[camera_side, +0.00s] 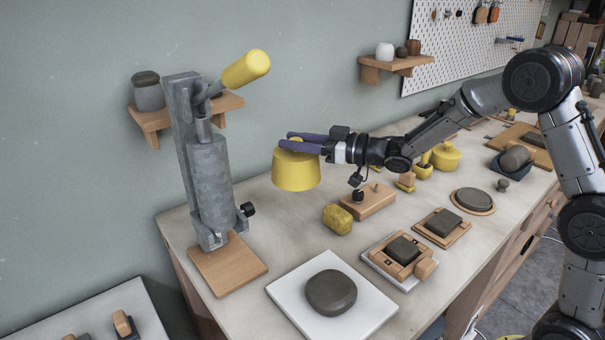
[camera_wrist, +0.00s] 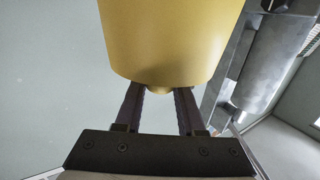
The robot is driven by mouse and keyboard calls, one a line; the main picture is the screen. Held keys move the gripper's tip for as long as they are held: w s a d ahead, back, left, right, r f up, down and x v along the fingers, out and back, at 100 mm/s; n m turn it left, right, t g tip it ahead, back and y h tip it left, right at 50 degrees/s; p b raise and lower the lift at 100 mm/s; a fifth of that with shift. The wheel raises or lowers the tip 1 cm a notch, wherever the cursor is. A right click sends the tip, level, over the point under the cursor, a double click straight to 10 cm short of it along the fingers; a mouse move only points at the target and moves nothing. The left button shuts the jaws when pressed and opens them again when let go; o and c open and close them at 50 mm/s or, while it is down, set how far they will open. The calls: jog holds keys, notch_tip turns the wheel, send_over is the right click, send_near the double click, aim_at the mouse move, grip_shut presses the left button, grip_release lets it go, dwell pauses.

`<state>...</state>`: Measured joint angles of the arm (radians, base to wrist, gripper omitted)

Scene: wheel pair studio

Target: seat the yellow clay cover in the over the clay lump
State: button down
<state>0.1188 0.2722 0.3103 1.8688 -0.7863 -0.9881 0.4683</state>
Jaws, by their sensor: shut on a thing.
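The yellow clay cover (camera_side: 296,172) is a tapered cup with its knob up, held in the air above the bench. My gripper (camera_side: 291,143) is shut on its knob from the right side. In the wrist view the cover (camera_wrist: 170,40) fills the top middle, and the fingers (camera_wrist: 160,105) pinch the knob between them. The clay lump (camera_side: 331,292) is a dark grey, rounded lump on a white square board (camera_side: 372,321) at the bench front. The cover is above and behind the lump, well apart from it. The cover's underside is hidden.
A grey lever press (camera_side: 208,175) with a yellow handle stands left of the cover, close to it. A yellow sponge-like block (camera_side: 338,220), a wooden block (camera_side: 368,201) and small boards with grey clay pieces (camera_side: 403,248) lie to the right. A wall shelf (camera_side: 190,118) hangs behind the press.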

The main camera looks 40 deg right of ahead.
jog(key=d+m+h, duration=0.1)
jog(key=d+m+t+h, duration=0.1)
jog(key=shift+s+d+r+h, duration=0.1)
jog(key=shift+d+r+h, duration=0.05)
jog(key=shift+r+h, duration=0.25)
jog(key=shift+s+d+r+m+t+h, duration=0.1)
jog(key=shift+s+r+m+t+h, duration=0.15)
jog(key=shift+m+h, duration=0.2)
jog(key=s+a+h, duration=0.1)
jog(key=s+a, duration=0.3)
jog(key=s, duration=0.3)
jog(key=s+a+m+h, duration=0.1)
jog(key=s+a, duration=0.3)
jog(key=s, duration=0.4)
jog(key=s+a+f+m+h, duration=0.1)
jog(key=s+a, duration=0.3)
jog(key=s, duration=0.3)
jog(key=shift+s+t, duration=0.25)
jog(key=shift+t, duration=0.1)
jog(key=shift+a+h, duration=0.1)
jog(key=shift+h, duration=0.15)
jog(key=shift+f, duration=2.8)
jog(key=shift+f, duration=0.1)
